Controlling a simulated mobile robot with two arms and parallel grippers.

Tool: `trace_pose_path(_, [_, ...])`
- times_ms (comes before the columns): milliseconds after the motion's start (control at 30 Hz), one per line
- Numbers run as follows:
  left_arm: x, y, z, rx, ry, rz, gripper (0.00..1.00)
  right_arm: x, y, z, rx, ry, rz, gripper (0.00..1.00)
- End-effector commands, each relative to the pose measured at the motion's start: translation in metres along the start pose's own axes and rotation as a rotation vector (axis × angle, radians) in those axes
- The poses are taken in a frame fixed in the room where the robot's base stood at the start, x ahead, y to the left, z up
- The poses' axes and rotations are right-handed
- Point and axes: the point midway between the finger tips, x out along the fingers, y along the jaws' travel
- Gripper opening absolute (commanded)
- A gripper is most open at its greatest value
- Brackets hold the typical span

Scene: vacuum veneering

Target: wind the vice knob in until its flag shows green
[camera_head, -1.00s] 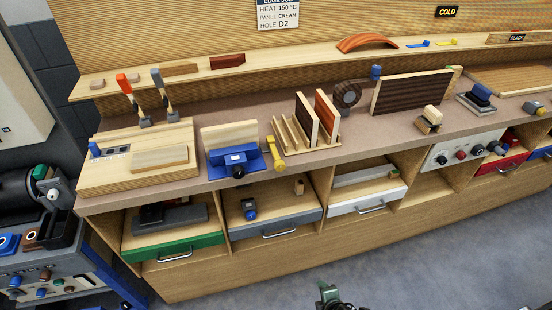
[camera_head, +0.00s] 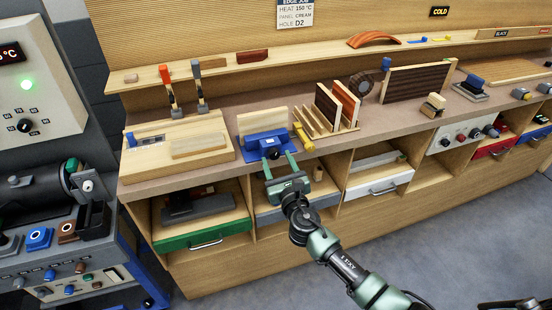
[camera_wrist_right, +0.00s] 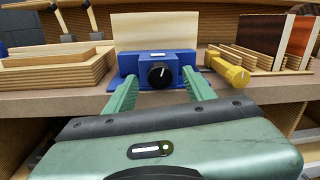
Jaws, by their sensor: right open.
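The blue vice (camera_head: 262,143) stands at the front edge of the workbench and holds a pale wooden panel (camera_head: 262,121) upright. Its black knob (camera_head: 273,154) faces forward; in the right wrist view the knob (camera_wrist_right: 160,74) has a white pointer line tilted slightly right of upright. A small whitish strip (camera_wrist_right: 158,54) shows on top of the vice; I see no green on it. My right gripper (camera_head: 279,164) is open, its two green fingers (camera_wrist_right: 156,95) pointing at the vice with the knob between them in line, apparently short of it. My left gripper is not in view.
A yellow clamp-like tool (camera_head: 303,136) lies just right of the vice. A wooden rack (camera_head: 325,129) with panels stands further right, and a wooden block board (camera_head: 150,165) stands left. Drawers, including a green one (camera_head: 190,241), sit below the bench edge.

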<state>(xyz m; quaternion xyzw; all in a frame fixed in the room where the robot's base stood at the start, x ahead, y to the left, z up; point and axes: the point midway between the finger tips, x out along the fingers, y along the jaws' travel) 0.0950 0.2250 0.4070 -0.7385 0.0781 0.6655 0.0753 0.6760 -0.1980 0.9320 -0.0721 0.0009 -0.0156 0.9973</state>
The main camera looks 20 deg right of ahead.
Motion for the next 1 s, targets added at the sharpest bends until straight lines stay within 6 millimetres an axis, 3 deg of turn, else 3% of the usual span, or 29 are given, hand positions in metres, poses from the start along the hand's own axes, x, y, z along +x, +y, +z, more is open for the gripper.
trace_pose_path(167, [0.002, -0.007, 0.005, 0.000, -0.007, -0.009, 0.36, 0.015, 0.000, 0.000, 0.001, 0.000, 0.001, 0.54])
trace_pose_path(433, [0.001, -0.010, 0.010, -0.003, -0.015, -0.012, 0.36, 0.017, 0.000, -0.001, 0.002, 0.001, 0.001, 0.54])
trace_pose_path(467, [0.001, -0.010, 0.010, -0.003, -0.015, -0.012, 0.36, 0.017, 0.000, -0.001, 0.002, 0.001, 0.001, 0.51])
trace_pose_path(600, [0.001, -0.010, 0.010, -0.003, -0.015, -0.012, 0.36, 0.017, 0.000, -0.001, 0.002, 0.002, 0.001, 0.12])
trace_pose_path(667, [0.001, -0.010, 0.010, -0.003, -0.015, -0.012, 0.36, 0.017, 0.000, -0.001, 0.002, 0.002, 0.001, 0.00])
trace_pose_path(1000, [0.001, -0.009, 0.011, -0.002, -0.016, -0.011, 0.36, 0.017, 0.000, -0.001, 0.046, 0.005, 0.001, 0.00])
